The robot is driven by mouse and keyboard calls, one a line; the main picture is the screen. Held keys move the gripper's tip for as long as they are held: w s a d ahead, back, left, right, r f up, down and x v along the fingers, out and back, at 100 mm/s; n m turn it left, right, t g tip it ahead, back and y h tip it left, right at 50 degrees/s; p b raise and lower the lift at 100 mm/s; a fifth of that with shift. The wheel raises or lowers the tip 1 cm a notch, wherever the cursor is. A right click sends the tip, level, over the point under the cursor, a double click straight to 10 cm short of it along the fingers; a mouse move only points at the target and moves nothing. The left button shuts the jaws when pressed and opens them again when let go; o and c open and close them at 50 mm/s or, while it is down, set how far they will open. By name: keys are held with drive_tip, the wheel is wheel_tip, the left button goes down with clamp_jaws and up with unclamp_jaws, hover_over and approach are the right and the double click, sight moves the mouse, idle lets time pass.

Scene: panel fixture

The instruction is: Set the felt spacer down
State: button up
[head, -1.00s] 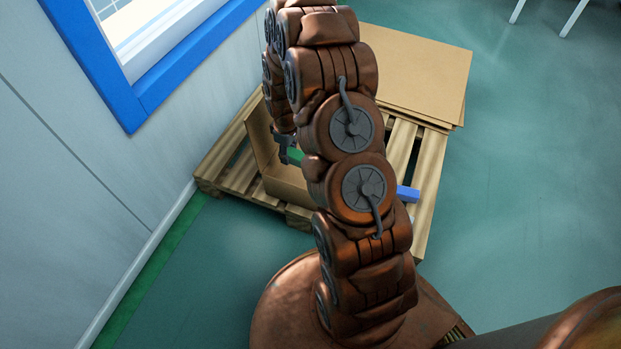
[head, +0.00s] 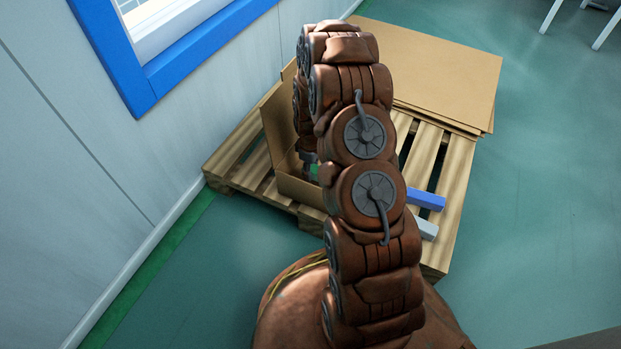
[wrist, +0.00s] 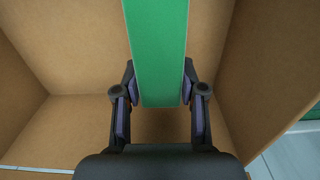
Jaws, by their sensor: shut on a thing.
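The felt spacer is a flat green strip (wrist: 160,50) in the wrist view. It runs from the top edge of the picture down between my fingers. My gripper (wrist: 159,84) is shut on it, one dark finger at each side. Cardboard box walls (wrist: 62,48) surround them, with the box floor below. In the head view the open box (head: 276,122) stands on the pallet. My gripper (head: 308,160) is inside it and only a small green bit of the spacer (head: 314,172) shows. My arm hides the rest. I cannot tell whether the spacer touches the floor.
The wooden pallet (head: 452,190) carries a stack of cardboard sheets (head: 435,70) at the back. A blue bar (head: 426,200) and a pale grey bar (head: 426,229) lie right of my arm. A wall with a blue-framed window (head: 140,95) is on the left.

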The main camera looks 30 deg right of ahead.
drive_tip(key=shift+f+b, duration=0.75)
drive_tip(key=shift+f, duration=1.2)
drive_tip(key=o, duration=0.9)
